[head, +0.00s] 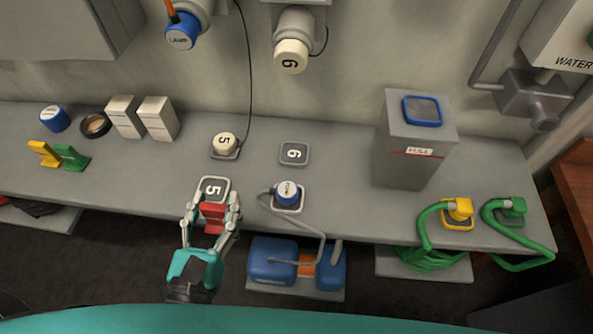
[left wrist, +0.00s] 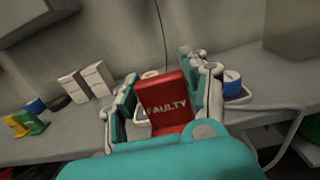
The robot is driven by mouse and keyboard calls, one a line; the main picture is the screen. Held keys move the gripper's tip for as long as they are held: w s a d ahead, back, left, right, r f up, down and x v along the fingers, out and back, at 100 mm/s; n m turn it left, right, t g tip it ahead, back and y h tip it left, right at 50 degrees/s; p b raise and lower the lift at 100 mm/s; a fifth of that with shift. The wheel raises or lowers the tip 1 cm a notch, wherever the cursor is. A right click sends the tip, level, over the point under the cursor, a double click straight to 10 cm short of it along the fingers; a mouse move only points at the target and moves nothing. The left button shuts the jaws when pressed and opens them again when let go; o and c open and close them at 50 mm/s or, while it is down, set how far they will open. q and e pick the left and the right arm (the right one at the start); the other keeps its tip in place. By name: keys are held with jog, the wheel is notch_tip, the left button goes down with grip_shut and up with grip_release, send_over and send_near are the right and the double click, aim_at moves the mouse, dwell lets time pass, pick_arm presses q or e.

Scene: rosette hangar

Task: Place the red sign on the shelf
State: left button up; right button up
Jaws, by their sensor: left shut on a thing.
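The red sign (head: 212,217) is between the fingers of my left gripper (head: 212,212), at the front edge of the grey shelf (head: 338,205). In the left wrist view the red sign (left wrist: 168,104) faces the camera, reads "FAULTY" and stands upright between the fingers. My left gripper is shut on it. In the head view the sign overlaps the lower part of a pad marked 5 (head: 214,186); I cannot tell whether it touches the shelf. A yellow sign (head: 44,153) and a green sign (head: 72,158) stand at the shelf's left end. My right gripper is not in view.
White boxes (head: 158,118), a black tape roll (head: 96,125) and a blue can (head: 55,119) stand at the left. A white cap (head: 224,143), a blue cap (head: 287,193) with a hose and a grey bin (head: 408,150) stand further right.

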pick_arm(q)
jog(key=w+d+f+p, duration=0.1)
jog(key=w, duration=0.4)
jog(key=w+d+f+p, duration=0.1)
jog(key=w+f, duration=0.1)
jog(key=w, duration=0.3)
jog(key=w+d+f+p, duration=0.1)
jog(key=w+f, duration=0.1)
jog(key=w, duration=0.3)
jog(key=shift+w+f+p, duration=0.15)
jog(key=shift+w+p, duration=0.1)
jog(key=shift+p, duration=0.1)
jog(key=o, duration=1.1)
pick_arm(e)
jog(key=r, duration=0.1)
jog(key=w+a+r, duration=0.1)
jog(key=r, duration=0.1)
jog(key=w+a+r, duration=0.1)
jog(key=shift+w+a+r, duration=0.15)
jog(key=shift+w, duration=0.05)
